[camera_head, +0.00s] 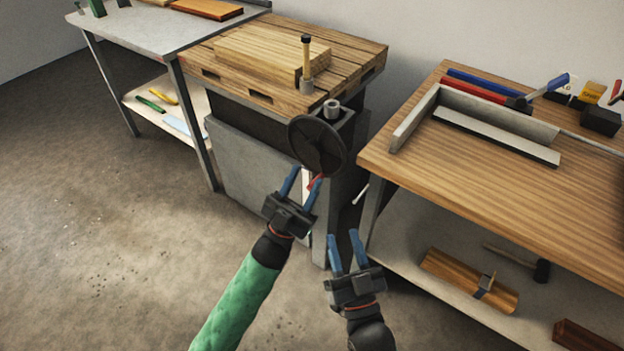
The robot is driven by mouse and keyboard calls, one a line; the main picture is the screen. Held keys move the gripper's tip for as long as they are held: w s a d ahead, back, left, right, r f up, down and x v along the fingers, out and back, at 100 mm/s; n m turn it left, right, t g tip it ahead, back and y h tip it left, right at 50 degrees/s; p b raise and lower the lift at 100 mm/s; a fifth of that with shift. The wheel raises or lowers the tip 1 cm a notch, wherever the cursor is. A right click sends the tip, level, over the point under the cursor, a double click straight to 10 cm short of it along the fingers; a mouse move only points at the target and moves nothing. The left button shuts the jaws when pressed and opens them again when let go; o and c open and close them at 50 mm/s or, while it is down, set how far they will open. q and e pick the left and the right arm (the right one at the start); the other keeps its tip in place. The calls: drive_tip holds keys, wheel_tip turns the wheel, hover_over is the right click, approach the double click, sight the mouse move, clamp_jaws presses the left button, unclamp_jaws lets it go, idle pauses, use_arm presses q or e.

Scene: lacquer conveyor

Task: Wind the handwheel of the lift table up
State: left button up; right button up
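The lift table has a slatted wooden top (357,58) over a grey body (240,158). Its dark, round handwheel (317,146) is at the front right corner, below the top. My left gripper (305,176) is open just below the handwheel, its fingertips close to the rim; I cannot tell whether they touch. A small red piece (316,182) shows by its right finger; whether it belongs to the wheel is unclear. My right gripper (344,236) is open and empty, lower and to the right, in front of the gap between the lift table and the right bench.
Stacked boards (262,56) and a black-topped upright tool (306,62) are on the lift table. A wooden bench (470,190) stands close on the right, with a lower shelf. A grey bench (140,35) stands at the left. Floor at the left is clear.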

drive_tip(key=s+f+n+g+h+p, duration=0.1)
drive_tip(key=s+f+g, duration=0.2)
drive_tip(key=f+g, duration=0.65)
drive_tip(key=s+f+g+h+p, duration=0.15)
drive_tip(key=f+g, duration=0.25)
drive_tip(key=f, duration=1)
use_arm(q)
drive_tip(key=w+a+f+n+g+y, duration=0.1)
drive_tip(key=w+f+n+y, duration=0.35)
drive_tip(key=f, duration=0.65)
drive_tip(key=w+a+f+n+y, duration=0.1)
drive_tip(key=w+f+n+y, duration=0.4)
drive_tip(key=f, duration=0.5)
use_arm(e)
drive_tip(key=s+f+g, duration=0.4)
drive_tip(key=s+f, duration=0.1)
drive_tip(key=s, duration=0.1)
use_arm(q)
drive_tip(key=shift+m, duration=0.55)
drive_tip(key=shift+f+x, duration=0.2)
drive_tip(key=shift+x, duration=3.7)
use_arm(e)
drive_tip(key=shift+g, duration=0.25)
drive_tip(key=shift+s+d+r, duration=0.1)
drive_tip(key=shift+s+r, duration=0.05)
drive_tip(key=shift+r, duration=1.2)
drive_tip(key=shift+s+d+r, duration=0.1)
drive_tip(key=shift+s+r, duration=0.05)
drive_tip(key=shift+r, duration=1.15)
